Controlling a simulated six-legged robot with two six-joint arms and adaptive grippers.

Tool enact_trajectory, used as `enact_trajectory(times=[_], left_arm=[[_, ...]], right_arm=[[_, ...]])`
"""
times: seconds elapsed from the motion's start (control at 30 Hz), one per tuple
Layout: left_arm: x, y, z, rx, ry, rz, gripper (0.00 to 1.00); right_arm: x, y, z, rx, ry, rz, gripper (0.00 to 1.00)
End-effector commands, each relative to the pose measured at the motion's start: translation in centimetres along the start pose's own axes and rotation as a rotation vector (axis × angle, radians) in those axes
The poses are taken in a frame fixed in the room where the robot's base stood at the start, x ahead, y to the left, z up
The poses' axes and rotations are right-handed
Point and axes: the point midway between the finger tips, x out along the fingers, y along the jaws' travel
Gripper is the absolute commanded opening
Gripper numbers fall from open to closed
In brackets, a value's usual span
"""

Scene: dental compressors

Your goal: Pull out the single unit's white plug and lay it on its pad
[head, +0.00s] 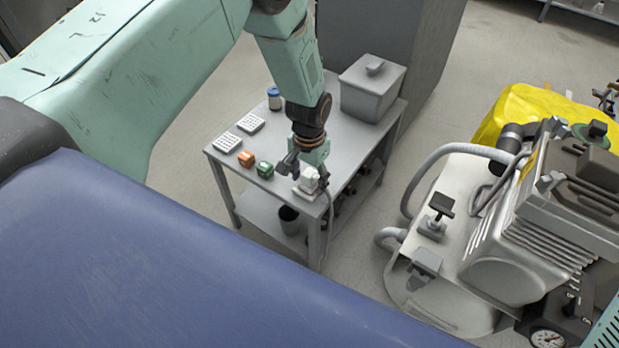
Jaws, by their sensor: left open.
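A white plug (309,179) is at the front right corner of the small grey table, with a pale cable running down from it over the table edge. It sits on or in a light grey block; the picture is too small to tell how it is seated. My left gripper (289,164) reaches down from above, open, its dark fingers just left of the plug. I cannot tell whether they touch it. No pad for the plug can be made out clearly. My right gripper is out of view.
The grey table (340,150) also holds an orange block (246,159), a green block (265,170), two white button panels (227,142), a small jar (274,98) and a lidded grey box (372,86). A compressor (510,275) with hoses stands at right.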

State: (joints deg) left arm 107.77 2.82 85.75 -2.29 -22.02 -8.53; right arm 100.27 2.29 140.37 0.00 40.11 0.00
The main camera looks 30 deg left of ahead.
Motion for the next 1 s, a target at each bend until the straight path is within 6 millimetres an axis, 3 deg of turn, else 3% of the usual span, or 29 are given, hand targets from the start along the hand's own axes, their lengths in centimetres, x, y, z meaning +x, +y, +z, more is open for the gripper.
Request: enact_trajectory(times=[0.5, 1.0], left_arm=[[-0.01, 0.0, -0.02, 0.0, 0.0, 0.0, 0.6], [-0.01, 0.0, 0.0, 0.0, 0.0, 0.0, 0.17]], right_arm=[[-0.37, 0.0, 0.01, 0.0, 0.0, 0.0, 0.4], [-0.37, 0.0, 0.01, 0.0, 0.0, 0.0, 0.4]])
